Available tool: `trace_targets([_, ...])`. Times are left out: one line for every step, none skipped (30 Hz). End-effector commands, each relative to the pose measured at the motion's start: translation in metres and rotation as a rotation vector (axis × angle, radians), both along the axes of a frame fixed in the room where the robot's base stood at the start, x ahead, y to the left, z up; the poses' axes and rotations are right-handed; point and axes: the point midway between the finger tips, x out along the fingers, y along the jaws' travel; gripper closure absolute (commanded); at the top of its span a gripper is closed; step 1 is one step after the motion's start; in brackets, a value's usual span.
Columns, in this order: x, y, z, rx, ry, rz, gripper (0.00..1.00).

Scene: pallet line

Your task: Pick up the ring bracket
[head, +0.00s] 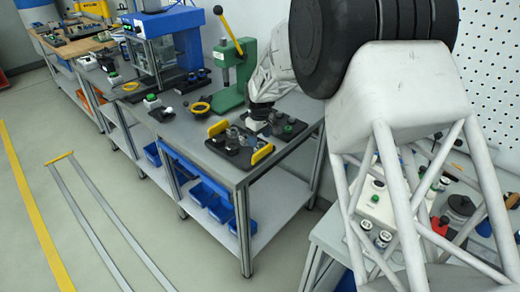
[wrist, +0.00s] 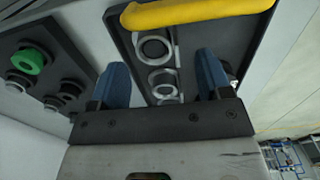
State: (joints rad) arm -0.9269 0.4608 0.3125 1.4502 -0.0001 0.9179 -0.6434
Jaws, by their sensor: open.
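A dark tray with yellow end handles stands on the workbench in the head view (head: 230,155). In the wrist view the tray (wrist: 255,40) fills the upper middle, its yellow handle at the top. Several grey ring-shaped metal parts sit in it in a row, the clearest being a round ring (wrist: 167,40). I cannot tell for sure which is the ring bracket. My gripper (wrist: 160,62) is open, with its blue fingers on either side of the row and nothing visibly held. The lower parts are partly hidden by the gripper body.
A green press with a yellow lever (head: 232,75) stands behind the tray.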

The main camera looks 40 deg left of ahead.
Motion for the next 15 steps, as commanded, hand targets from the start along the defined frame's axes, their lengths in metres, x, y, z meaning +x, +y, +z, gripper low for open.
trace_targets([-0.001,-0.001,-0.008,-0.001,0.001,0.000,0.29])
trace_targets([-0.001,-0.001,-0.011,-0.001,0.001,0.000,0.29])
trace_targets([-0.001,-0.001,-0.016,-0.001,0.001,0.000,0.29])
trace_targets([-0.001,-0.001,-0.019,-0.001,0.001,0.000,0.29])
trace_targets([-0.001,-0.001,-0.021,-0.001,0.001,0.000,0.29])
trace_targets([-0.001,-0.001,-0.024,-0.001,0.001,0.000,0.29])
trace_targets([-0.001,-0.001,-0.026,-0.001,0.001,0.000,0.29])
trace_targets([-0.001,-0.001,-0.027,-0.001,0.000,0.000,0.29])
trace_targets([-0.001,-0.001,-0.028,0.000,0.000,0.000,0.29])
trace_targets([-0.001,-0.001,-0.029,0.000,0.000,0.000,0.29])
trace_targets([-0.001,-0.001,-0.029,0.000,0.000,0.000,0.29])
trace_targets([0.000,0.000,-0.030,0.000,0.000,0.000,0.29])
trace_targets([-0.001,0.000,-0.030,0.000,0.000,0.000,0.29])
trace_targets([-0.001,-0.001,-0.030,0.000,0.000,0.000,0.29])
trace_targets([-0.001,-0.001,-0.030,0.000,0.000,0.000,0.29])
